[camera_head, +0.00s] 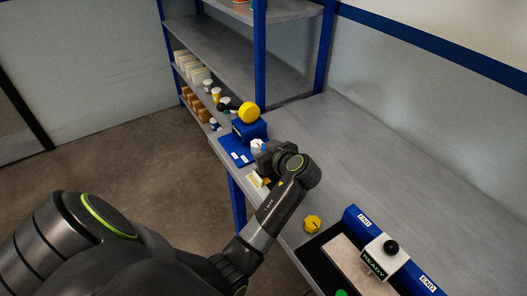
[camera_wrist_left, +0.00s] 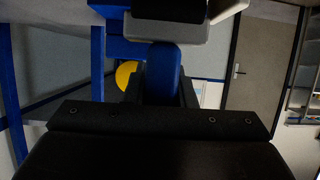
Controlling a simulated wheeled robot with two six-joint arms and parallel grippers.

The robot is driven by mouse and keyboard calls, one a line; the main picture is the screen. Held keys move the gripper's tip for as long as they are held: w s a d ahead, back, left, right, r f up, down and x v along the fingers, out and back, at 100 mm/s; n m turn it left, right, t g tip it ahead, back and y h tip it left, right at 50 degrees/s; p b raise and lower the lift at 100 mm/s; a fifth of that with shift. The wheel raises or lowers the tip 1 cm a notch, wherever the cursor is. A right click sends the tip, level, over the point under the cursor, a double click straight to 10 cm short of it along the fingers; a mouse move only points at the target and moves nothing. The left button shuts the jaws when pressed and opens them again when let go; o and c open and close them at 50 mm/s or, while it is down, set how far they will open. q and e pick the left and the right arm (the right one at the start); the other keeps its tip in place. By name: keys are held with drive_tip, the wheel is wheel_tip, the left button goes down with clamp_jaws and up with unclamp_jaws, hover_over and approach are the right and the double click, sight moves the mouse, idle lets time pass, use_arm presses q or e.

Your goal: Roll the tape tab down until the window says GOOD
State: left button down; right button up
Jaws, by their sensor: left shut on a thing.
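My left gripper (camera_head: 262,160) is over the near-left edge of the bench, beside a blue stand. In the left wrist view its dark fingers (camera_wrist_left: 163,88) are shut on a blue part (camera_wrist_left: 163,68), with a pale grey block just above it. In the head view a small white piece (camera_head: 258,145) shows at the gripper, and a white and yellow piece (camera_head: 258,180) shows below it; the gripper hides much of both. A window reading READY (camera_head: 373,263) is on a white carriage (camera_head: 386,254) with a black knob. I cannot pick out the tape tab.
The blue stand (camera_head: 248,130) carries a yellow disc (camera_head: 249,112). A blue rail (camera_head: 424,279) has END labels. A yellow knob (camera_head: 311,223) lies near the bench's front edge. Shelves (camera_head: 215,45) stand at the back left. The bench's right middle (camera_head: 390,160) is clear.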

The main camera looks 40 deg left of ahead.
use_arm(q)
drive_tip(key=shift+d, duration=0.15)
drive_tip(key=shift+s+d, duration=0.25)
drive_tip(key=shift+d, duration=0.25)
drive_tip(key=shift+s+d, duration=0.2)
drive_tip(key=shift+d, duration=0.3)
drive_tip(key=shift+r, duration=0.1)
drive_tip(key=shift+r+p, duration=2.65)
drive_tip(key=shift+r, duration=0.8)
